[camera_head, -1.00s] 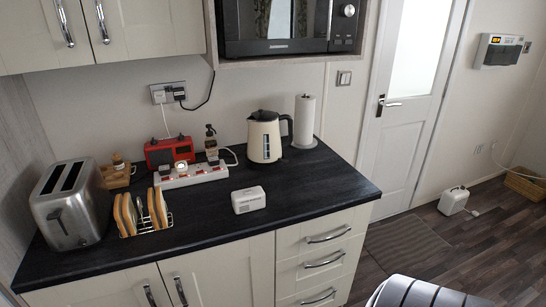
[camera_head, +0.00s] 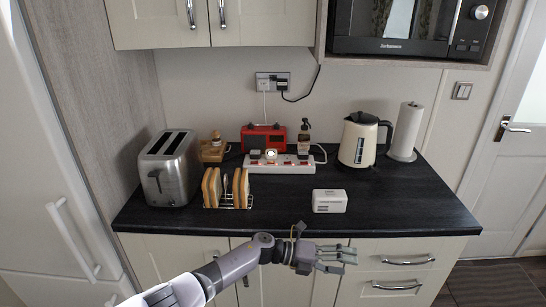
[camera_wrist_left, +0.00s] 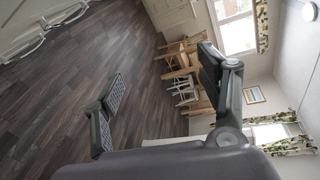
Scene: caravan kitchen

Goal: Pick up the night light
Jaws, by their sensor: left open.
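A small round glowing light (camera_head: 271,155), which looks like the night light, sits on the white power strip (camera_head: 258,167) at the back of the dark worktop. My left gripper (camera_head: 346,257) is open and empty in front of the worktop's front edge, below and to the right of the light and well apart from it. In the left wrist view its two fingers (camera_wrist_left: 158,65) are spread, with only the floor and far room between and beyond them. The light does not show in that view. My right gripper is in neither view.
The front right of the worktop is clear.

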